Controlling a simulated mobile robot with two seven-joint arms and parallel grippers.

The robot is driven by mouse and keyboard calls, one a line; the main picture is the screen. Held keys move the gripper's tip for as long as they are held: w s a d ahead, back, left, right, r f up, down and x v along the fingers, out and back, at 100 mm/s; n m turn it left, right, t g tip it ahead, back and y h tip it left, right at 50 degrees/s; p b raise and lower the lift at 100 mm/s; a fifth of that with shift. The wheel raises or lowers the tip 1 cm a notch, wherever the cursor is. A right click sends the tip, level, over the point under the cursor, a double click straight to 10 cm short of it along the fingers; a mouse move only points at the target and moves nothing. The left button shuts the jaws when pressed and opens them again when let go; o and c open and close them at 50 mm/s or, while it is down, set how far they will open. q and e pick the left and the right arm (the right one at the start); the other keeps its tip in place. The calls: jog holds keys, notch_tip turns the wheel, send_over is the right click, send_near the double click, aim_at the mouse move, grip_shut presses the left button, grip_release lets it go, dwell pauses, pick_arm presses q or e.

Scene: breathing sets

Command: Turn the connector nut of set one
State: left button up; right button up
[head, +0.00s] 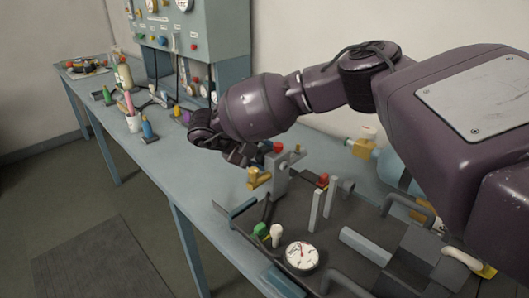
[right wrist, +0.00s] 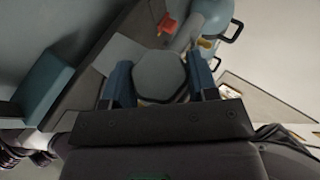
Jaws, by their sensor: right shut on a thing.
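In the right wrist view, a grey hexagonal nut (right wrist: 160,75) sits between the two blue-padded fingers of my right gripper (right wrist: 161,80). The fingers are shut on it, one on each side. In the head view my right gripper (head: 240,155) is over the bench, beside a grey block (head: 280,178) with a brass fitting (head: 258,178) and a red knob. The nut is hidden there behind the gripper and arm. I cannot read which set it belongs to. My left gripper is not in view.
A dark tray (head: 235,222) at the front of the bench holds a round gauge (head: 301,255), green and white knobs and upright grey plates. A blue cylinder (head: 391,168) lies behind. A blue-grey panel (head: 222,45) stands at the back. Bottles and a cup (head: 133,122) stand at left.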

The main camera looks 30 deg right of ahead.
jog(key=shift+a+r+h+p, duration=0.1)
jog(key=shift+r+h+p, duration=0.25)
jog(key=shift+h, duration=0.05)
jog(key=shift+h+p, duration=0.35)
jog(key=shift+h, duration=0.05)
jog(key=shift+m+h+p, duration=0.4)
jog(key=shift+h+p, duration=0.3)
jog(key=shift+p, duration=0.05)
jog(key=shift+f+t+h+p, duration=0.15)
jog(key=shift+t+h+p, duration=0.15)
jog(key=shift+h+p, duration=0.25)
jog(key=shift+f+m+h, duration=0.1)
jog(key=shift+m+h, duration=0.2)
jog(key=shift+h, duration=0.15)
jog(key=shift+p, duration=0.35)
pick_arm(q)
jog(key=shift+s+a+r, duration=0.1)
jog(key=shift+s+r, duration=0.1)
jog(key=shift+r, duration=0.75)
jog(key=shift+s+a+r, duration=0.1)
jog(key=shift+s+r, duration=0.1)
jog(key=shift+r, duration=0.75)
pick_arm(e)
jog(key=shift+f+h, duration=0.15)
jog(key=shift+h, duration=0.15)
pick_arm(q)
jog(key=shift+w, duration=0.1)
pick_arm(e)
jog(key=o, duration=0.9)
